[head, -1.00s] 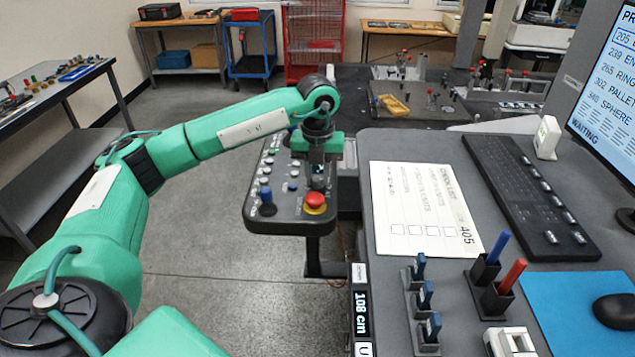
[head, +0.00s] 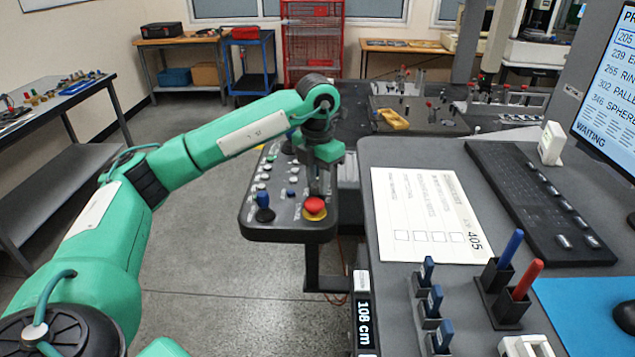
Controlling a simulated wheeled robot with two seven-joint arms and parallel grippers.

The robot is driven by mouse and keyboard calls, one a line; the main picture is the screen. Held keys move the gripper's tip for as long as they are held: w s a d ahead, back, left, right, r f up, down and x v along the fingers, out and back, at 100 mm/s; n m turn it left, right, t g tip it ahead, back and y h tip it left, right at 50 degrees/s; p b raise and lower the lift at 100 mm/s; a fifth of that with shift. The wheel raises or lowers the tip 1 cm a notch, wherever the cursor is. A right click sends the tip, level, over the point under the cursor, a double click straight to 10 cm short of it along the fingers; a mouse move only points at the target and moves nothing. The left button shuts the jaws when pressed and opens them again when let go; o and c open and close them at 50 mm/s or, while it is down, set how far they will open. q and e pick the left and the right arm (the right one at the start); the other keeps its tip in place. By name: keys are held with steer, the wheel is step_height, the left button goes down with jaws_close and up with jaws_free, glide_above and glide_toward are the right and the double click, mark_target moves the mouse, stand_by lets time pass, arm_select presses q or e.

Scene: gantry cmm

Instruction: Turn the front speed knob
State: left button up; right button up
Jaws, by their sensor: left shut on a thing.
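The control panel (head: 283,226) is a dark console on a post in the middle of the head view. It carries several small buttons, a blue-capped joystick (head: 264,206) and a red mushroom button (head: 315,206) on a yellow base. My left gripper (head: 319,187) points down over the panel's right side, just behind the red button. It is shut on a small knob there, which looks to be the front speed knob. The knob is mostly hidden by the fingers, so its pointer cannot be read. My right gripper is not in view.
To the right, a grey desk (head: 385,310) holds a checklist sheet (head: 430,215), a keyboard (head: 530,200), pen holders and a monitor (head: 610,85). A dark measuring table with fixtures stands behind the panel. Open floor lies to the panel's left.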

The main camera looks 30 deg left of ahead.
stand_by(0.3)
arm_select(q)
steer(key=o, duration=1)
steer(key=shift+r, duration=0.15)
